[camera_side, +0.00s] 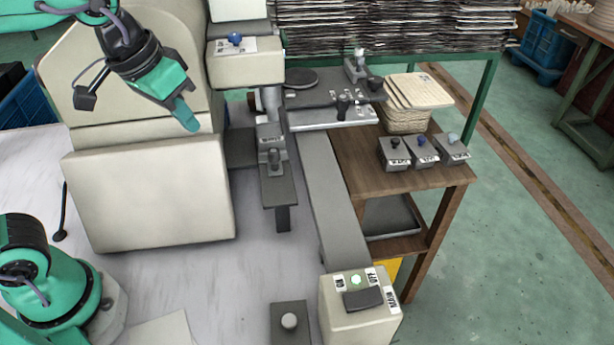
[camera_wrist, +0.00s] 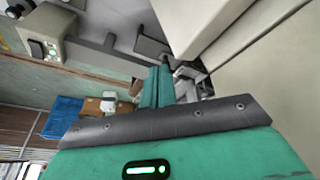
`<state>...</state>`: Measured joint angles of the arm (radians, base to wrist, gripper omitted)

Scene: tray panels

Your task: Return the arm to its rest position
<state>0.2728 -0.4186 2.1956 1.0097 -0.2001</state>
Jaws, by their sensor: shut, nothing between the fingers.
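My gripper (camera_side: 186,116) is at the upper left of the side view, a green jaw end in front of the cream machine housing. Its fingers are shut together with nothing between them. It hangs in the air, tilted down to the right, above the cream block (camera_side: 150,190). In the wrist view the shut green fingers (camera_wrist: 157,85) point away over the dark bracket. The rest position itself is not marked in either view.
A control box (camera_side: 360,312) with a lit green button stands at the lower right. A grey rail (camera_side: 328,195) runs back from it. A wooden table (camera_side: 400,178) holds several small switch boxes. Open white surface (camera_side: 190,270) lies in front of the cream block.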

